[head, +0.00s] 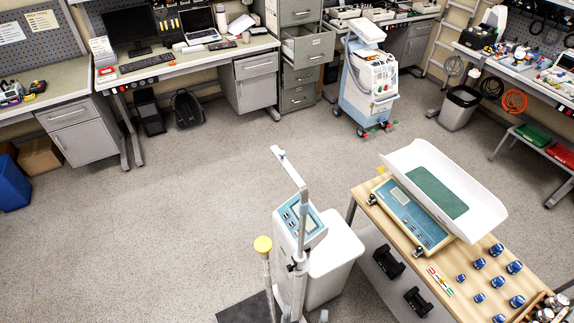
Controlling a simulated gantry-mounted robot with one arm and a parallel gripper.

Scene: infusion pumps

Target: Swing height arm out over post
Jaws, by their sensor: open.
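A column scale with a blue-and-white display head (301,224) stands on the floor at the lower middle of the head view. Its slim grey post (299,255) rises beside the display. A pale, narrow height arm (289,168) meets the post near its top and slants up and to the left in the picture, ending in a small flat tip. I cannot tell its exact angle to the post from this one view. The scale's dark platform (245,309) shows at the bottom edge, partly cut off. My gripper is not in view.
A white bin (333,262) is close behind the display at right. The floor (180,210) at left is clear.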

